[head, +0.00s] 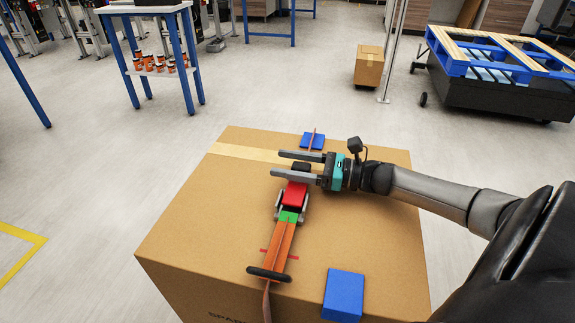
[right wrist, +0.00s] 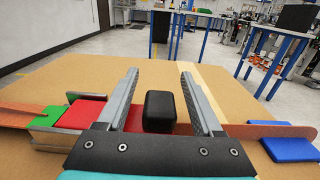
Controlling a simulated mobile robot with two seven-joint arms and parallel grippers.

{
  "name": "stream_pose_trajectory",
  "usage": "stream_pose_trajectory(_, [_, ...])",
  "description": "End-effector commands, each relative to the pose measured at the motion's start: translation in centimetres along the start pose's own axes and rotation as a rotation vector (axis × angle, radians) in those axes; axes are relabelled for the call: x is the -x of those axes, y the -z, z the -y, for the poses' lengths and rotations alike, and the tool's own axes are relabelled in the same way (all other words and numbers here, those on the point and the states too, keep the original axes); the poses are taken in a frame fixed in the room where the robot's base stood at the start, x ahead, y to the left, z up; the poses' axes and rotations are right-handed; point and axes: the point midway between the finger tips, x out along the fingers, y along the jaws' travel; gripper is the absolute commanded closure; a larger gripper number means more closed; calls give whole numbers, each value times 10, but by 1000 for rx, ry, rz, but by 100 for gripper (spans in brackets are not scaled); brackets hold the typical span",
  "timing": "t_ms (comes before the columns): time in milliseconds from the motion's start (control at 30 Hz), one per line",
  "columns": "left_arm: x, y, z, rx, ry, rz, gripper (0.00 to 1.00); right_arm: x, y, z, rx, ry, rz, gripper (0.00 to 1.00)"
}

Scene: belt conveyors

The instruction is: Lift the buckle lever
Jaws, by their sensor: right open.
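The buckle (head: 278,213) lies on top of a large cardboard box, with a green part (head: 288,216), a red part (head: 295,194) and a black end block (head: 302,166). I cannot tell for sure which of these parts is the lever. An orange-brown strap (head: 280,245) runs from it to the box's front edge. My right gripper (head: 278,163) is open, with its fingers pointing left across the black end. In the right wrist view the black block (right wrist: 159,112) stands between the two open fingers (right wrist: 159,72), with a gap on each side. My left gripper is not in view.
The cardboard box (head: 370,230) carries blue pads at the back (head: 312,141) and front right (head: 343,294). A black bar (head: 269,274) crosses the strap near the front edge. A blue-legged table (head: 165,65), a small carton (head: 369,66) and a pallet cart (head: 500,90) stand beyond.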

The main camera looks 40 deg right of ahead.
Motion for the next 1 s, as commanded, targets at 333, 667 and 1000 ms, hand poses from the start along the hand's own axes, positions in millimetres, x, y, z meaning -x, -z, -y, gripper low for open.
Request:
stream_pose_trajectory(333, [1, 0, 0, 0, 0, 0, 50, -1, 0, 0, 0, 0, 0, 40])
stream_pose_trajectory(667, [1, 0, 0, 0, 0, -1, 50, -1, 0, 0, 0, 0, 0, 78])
stream_pose_trajectory(1000, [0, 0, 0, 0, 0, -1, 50, -1, 0, 0, 0, 0, -1, 100])
